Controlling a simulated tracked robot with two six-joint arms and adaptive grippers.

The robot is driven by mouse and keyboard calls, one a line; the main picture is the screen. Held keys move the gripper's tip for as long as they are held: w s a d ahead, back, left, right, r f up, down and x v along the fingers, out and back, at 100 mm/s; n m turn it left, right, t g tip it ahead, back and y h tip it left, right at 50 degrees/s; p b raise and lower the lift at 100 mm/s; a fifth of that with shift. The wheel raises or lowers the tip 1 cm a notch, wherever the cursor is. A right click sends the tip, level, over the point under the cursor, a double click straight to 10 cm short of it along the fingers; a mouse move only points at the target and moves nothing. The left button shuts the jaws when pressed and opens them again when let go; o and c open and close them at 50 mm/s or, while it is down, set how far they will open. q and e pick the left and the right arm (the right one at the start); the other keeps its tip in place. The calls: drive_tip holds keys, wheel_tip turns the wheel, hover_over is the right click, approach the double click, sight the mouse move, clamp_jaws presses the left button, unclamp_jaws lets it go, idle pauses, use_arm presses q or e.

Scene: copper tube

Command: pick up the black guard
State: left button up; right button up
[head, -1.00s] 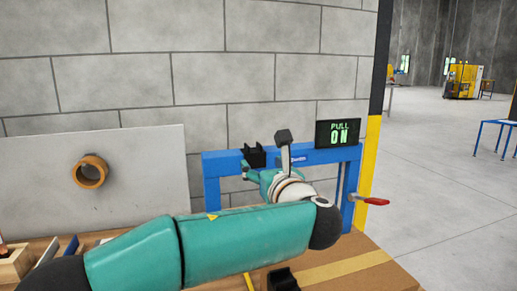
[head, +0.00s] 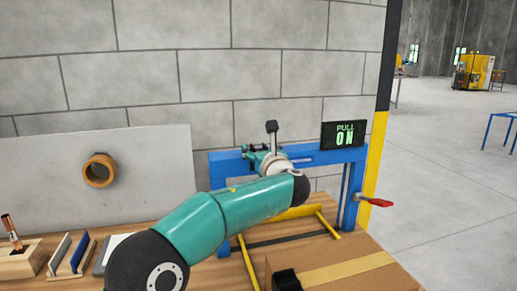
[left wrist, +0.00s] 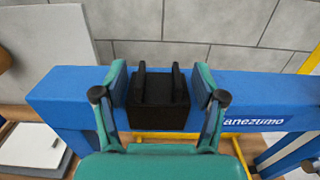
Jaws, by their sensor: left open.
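The black guard (left wrist: 158,105), a dark block with two upright prongs on top, sits on the blue frame (left wrist: 75,92) in the left wrist view. My left gripper (left wrist: 159,82) is open, with one finger on each side of the guard. A narrow gap seems to show on both sides, though contact low down cannot be told. In the head view my left gripper (head: 257,151) is at the blue frame's top bar, and it and my arm largely hide the guard. My right gripper is not in view.
Yellow bars (head: 295,212) lie under the frame. A cardboard box (head: 345,268) stands in front. A grey panel with a copper-coloured ring (head: 99,170) is at left.

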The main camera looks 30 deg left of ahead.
use_arm(q)
drive_tip(key=shift+w+a, duration=0.15)
drive_tip(key=c, duration=0.8)
drive_tip(key=shift+r, duration=0.1)
drive_tip(key=shift+c, duration=0.2)
